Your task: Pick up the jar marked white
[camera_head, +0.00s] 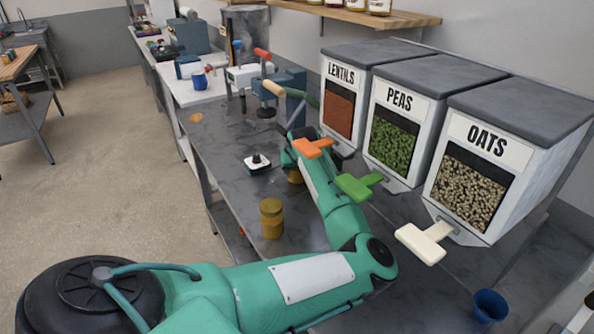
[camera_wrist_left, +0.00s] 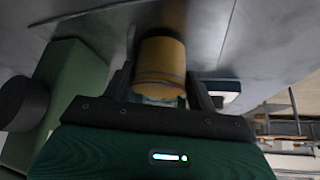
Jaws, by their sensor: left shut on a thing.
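In the left wrist view a yellow-brown jar (camera_wrist_left: 160,58) with a banded rim sits between the two fingers of my left gripper (camera_wrist_left: 168,62), which is shut on it. No marking can be read on it. In the head view my left arm reaches over the counter, and a small part of the held jar (camera_head: 295,177) shows beside the forearm; the fingers are mostly hidden there. A second yellow-brown jar (camera_head: 271,218) stands upright on the counter, nearer and to the left of the forearm. My right gripper is not in view.
Lentils (camera_head: 341,98), peas (camera_head: 397,130) and oats (camera_head: 478,180) dispensers stand along the right, with orange, green and cream handles jutting out near my arm. A small white device (camera_head: 257,164) sits left of the gripper. A blue cup (camera_head: 489,306) stands at front right.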

